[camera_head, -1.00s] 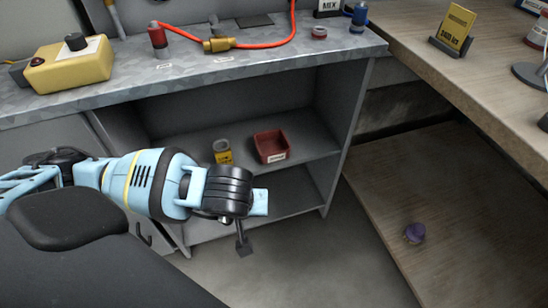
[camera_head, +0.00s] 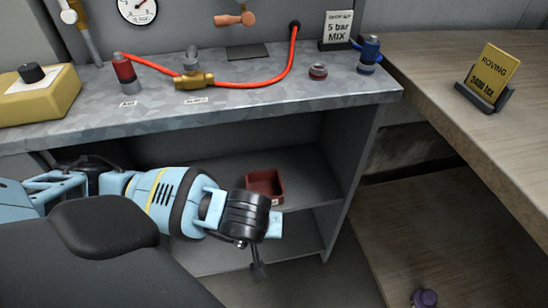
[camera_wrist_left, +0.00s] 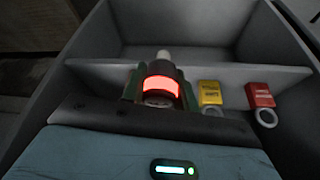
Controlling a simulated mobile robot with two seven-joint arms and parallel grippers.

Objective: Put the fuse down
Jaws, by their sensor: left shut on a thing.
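In the left wrist view my left gripper (camera_wrist_left: 160,92) is shut on a short cylinder with a glowing red band (camera_wrist_left: 160,86) and a pale tip, which I take to be the fuse. Dark green-edged pieces flank it on both sides. In the head view my left arm comes in from the left, with its dark wrist (camera_head: 245,215) in front of the open shelf unit. The fuse and fingertips cannot be made out there. My right gripper is not in view.
A red bin (camera_head: 266,183) stands on the shelf. In the wrist view a yellow piece (camera_wrist_left: 210,94) and a red piece (camera_wrist_left: 259,95), each with a ring, are right of the fuse. A red hose (camera_head: 270,77) and fittings lie on the bench (camera_head: 225,110). A purple object (camera_head: 425,298) lies lower right.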

